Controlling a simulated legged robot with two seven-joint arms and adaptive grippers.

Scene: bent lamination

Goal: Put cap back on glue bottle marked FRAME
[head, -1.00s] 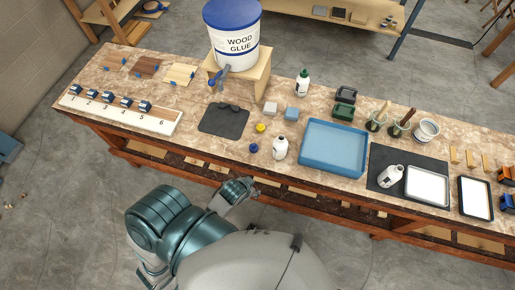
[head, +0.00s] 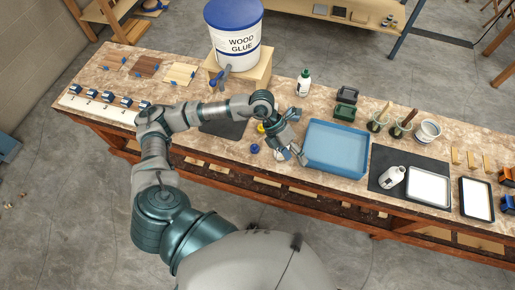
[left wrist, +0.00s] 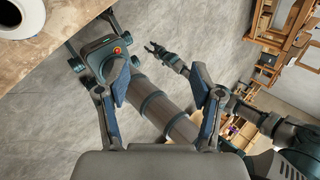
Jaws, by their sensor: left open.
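My left gripper (head: 292,134) is open over the bench. In the left wrist view its fingers (left wrist: 160,80) stand apart with nothing between them. It covers most of the white bottle below it; a little white shows under the gripper. A yellow cap (head: 260,128) and a blue cap (head: 254,148) lie left of the gripper. A white bottle with a green cap (head: 303,85) stands behind. The bottle labels are too small to read. My right gripper (left wrist: 156,50) shows small in the left wrist view, beyond the left fingers.
A blue tray (head: 335,148) is close right of the left gripper. A large wood glue bucket (head: 233,40) stands on a wooden stand behind. Jars with brushes (head: 377,123) and a white-screened tablet (head: 475,198) are further right. A round white container (left wrist: 18,18) shows in the left wrist view.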

